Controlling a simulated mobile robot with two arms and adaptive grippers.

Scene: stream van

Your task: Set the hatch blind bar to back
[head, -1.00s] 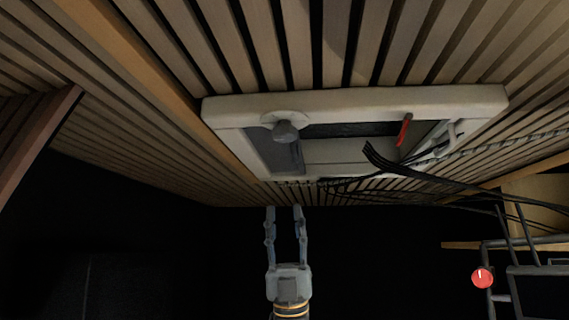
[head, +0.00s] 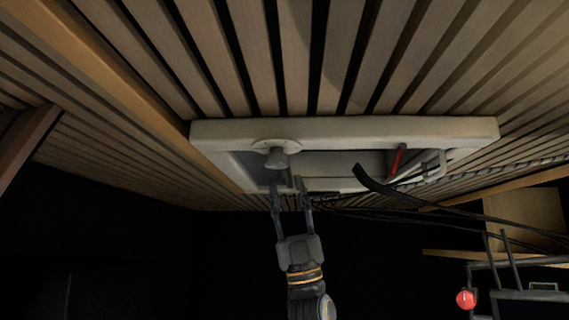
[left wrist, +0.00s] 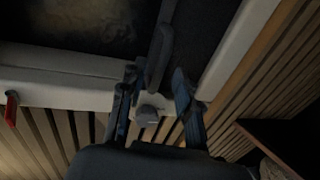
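The hatch (head: 345,130) is a pale frame in the slatted ceiling, with a dark opening. The blind bar (left wrist: 161,50) is a dark, narrow bar across the opening in the left wrist view; a grey blind surface lies to its left in the head view, where the bar is mostly hidden. My left gripper (head: 288,184) reaches up from below at the left part of the hatch. Its fingers are open, one on each side of the bar's near end in the left wrist view (left wrist: 157,82). I cannot tell whether they touch it. My right gripper is out of view.
A round grey knob (head: 276,158) sits on the frame just above my fingers. A red handle (head: 397,160) hangs at the hatch's right, by dark cables (head: 400,193). A metal rack with a red round part (head: 466,299) stands lower right. Below the hatch is dark.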

